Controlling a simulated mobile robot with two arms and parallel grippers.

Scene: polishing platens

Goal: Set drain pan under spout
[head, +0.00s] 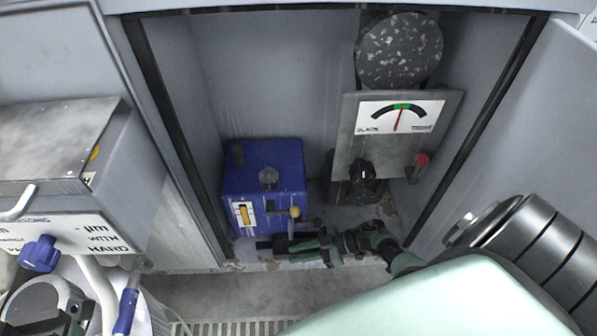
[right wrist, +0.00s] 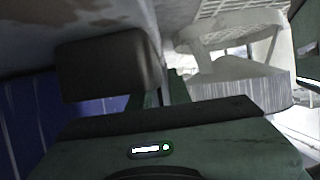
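A blue tank (head: 265,180) with a yellow level gauge stands on the cabinet floor in the head view. A small tap with a yellow knob (head: 294,212) is low on its front right. My right gripper (head: 285,244) reaches in from the right, low in front of the tank and just below the tap. In the right wrist view a black finger pad (right wrist: 107,65) shows with the blue tank (right wrist: 35,125) behind it. The finger gap is not clear, and nothing held can be made out. I cannot pick out a drain pan.
A metal panel with a dial (head: 400,118) and a black knob stands right of the tank. The cabinet's dark side frames (head: 185,150) bound the opening. A slotted floor grate (head: 235,327) lies in front.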

